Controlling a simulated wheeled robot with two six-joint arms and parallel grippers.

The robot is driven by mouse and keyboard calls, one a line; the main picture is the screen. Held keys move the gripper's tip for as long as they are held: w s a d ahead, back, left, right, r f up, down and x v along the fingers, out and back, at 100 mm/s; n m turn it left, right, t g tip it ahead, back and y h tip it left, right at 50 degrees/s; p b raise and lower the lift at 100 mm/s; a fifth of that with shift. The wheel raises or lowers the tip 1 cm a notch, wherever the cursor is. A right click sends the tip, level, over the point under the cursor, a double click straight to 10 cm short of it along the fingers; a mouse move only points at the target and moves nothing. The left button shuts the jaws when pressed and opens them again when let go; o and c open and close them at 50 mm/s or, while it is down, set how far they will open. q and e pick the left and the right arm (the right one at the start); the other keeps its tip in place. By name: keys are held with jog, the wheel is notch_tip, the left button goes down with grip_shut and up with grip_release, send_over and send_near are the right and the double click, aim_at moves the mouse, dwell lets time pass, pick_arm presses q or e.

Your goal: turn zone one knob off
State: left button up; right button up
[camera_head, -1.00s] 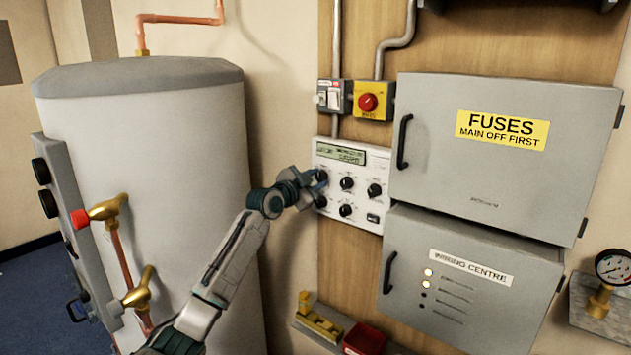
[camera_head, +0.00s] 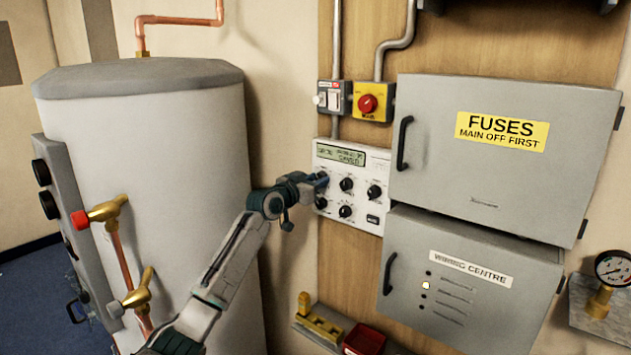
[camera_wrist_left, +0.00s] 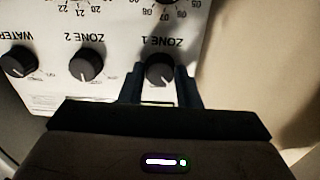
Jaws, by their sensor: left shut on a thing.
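The white control panel (camera_head: 375,227) with its display and several black knobs is on the wooden board. My left gripper (camera_head: 321,181) is at the panel's upper left knob, shut on it. In the left wrist view, where the labels show upside down, the zone one knob (camera_wrist_left: 160,70) sits between the two fingertips of the left gripper (camera_wrist_left: 161,84). The zone two knob (camera_wrist_left: 86,64) and the water knob (camera_wrist_left: 19,60) are to its left, untouched. In the head view my gripper covers most of the zone one knob. My right gripper is not in view.
The grey fuse box (camera_head: 420,165) and wiring centre box (camera_head: 410,290) are right of the panel. The yellow switch with a red knob (camera_head: 368,103) is above. A cylinder (camera_head: 190,140) stands left. A red tray (camera_head: 364,338) is below.

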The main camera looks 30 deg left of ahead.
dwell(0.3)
pick_arm(q)
jog(key=o, duration=1)
jog(key=shift+s, duration=0.1)
jog(key=shift+s+a+b, duration=0.2)
jog(key=shift+s+b, duration=1)
jog(key=shift+s, duration=1.45)
jog(key=shift+s+a+b, duration=0.2)
jog(key=shift+s+b, duration=0.95)
jog(key=shift+s, duration=1.5)
